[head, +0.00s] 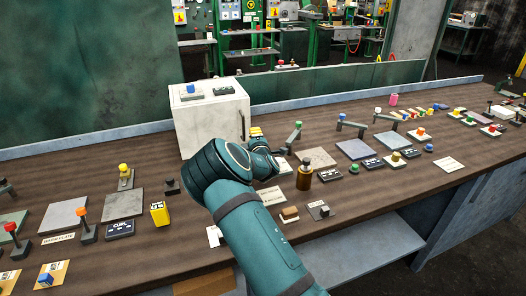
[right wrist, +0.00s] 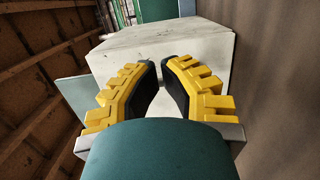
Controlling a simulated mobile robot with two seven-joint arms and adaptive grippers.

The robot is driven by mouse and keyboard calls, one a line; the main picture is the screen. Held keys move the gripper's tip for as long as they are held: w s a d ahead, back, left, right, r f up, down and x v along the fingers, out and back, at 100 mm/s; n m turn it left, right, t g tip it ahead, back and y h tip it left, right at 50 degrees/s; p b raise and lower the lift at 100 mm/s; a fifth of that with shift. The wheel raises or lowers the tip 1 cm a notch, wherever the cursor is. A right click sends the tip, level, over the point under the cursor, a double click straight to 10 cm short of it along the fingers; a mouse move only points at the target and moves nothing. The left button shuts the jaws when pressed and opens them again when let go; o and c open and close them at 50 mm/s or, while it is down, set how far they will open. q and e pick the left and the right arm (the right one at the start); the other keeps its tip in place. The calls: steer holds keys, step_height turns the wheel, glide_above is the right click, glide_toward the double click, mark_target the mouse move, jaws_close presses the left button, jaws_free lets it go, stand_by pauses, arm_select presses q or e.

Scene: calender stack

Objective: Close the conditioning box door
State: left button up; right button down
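The conditioning box (head: 205,125) is a pale, worn cube standing on the bench left of centre in the head view. A dark vertical handle (head: 242,126) shows near the right edge of its front. My teal right arm covers the lower front, so I cannot tell how far the door stands from the box. My right gripper (head: 258,133) is beside the lower right of the box, mostly hidden by my wrist. My left gripper is out of view.
A blue-topped item (head: 190,89) and a dark plate (head: 222,90) lie on the box. A low panel (head: 330,82) runs behind.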

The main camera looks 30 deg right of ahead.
steer(key=d+v, duration=0.1)
steer(key=v, duration=0.6)
steer(key=shift+s+f+p, duration=0.2)
steer(key=shift+s+p, duration=0.2)
steer(key=shift+s, duration=0.05)
steer(key=shift+r, duration=0.1)
